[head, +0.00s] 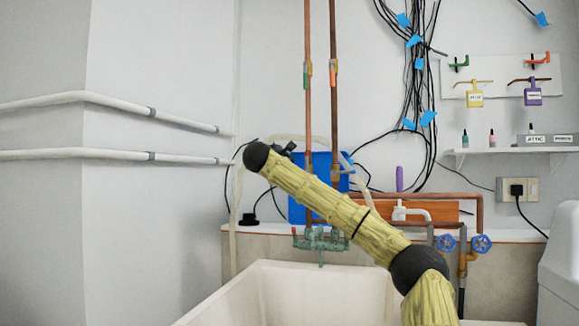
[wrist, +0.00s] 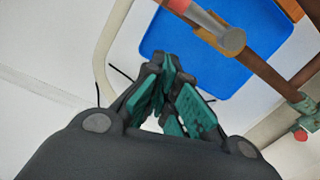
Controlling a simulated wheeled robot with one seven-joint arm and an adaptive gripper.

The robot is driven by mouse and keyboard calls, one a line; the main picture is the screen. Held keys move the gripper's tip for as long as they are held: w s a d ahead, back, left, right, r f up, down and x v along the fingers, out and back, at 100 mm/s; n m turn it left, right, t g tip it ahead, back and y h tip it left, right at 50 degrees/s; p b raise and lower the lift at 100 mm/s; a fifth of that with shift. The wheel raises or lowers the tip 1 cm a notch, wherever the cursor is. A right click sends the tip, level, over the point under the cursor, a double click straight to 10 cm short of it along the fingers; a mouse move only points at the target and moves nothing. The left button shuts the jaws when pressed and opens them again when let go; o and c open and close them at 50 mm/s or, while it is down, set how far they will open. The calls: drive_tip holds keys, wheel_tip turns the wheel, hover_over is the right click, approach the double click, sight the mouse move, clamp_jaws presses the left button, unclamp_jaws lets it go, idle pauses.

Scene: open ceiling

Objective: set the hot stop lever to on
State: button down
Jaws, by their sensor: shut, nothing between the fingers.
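On the back wall, two vertical copper pipes carry small coloured levers: a green one (head: 306,75) on the left pipe and an orange-red one (head: 333,73) on the right pipe. Both hang downward along their pipes. I cannot read a label that tells which lever is the hot stop. My gripper (wrist: 168,65) is shut and empty in the wrist view, its teal pads together, in front of the blue panel (wrist: 190,70). A grey-ended, reddish bar (wrist: 205,22) crosses near a copper pipe above the fingertips. In the head view my gripper is mostly hidden by my arm, below the levers.
A green mixer tap (head: 320,240) stands over the white sink (head: 270,285). Black cables (head: 420,90) hang right of the pipes. A board (head: 500,80) with tagged levers and a shelf (head: 505,149) are at right. Blue wheel valves (head: 481,243) sit lower right. The left wall has white pipes (head: 80,97).

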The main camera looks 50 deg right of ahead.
drive_tip(key=v, duration=1)
drive_tip(key=shift+a+r+p, duration=0.2)
drive_tip(key=shift+p, duration=0.2)
drive_tip(key=shift+w, duration=0.1)
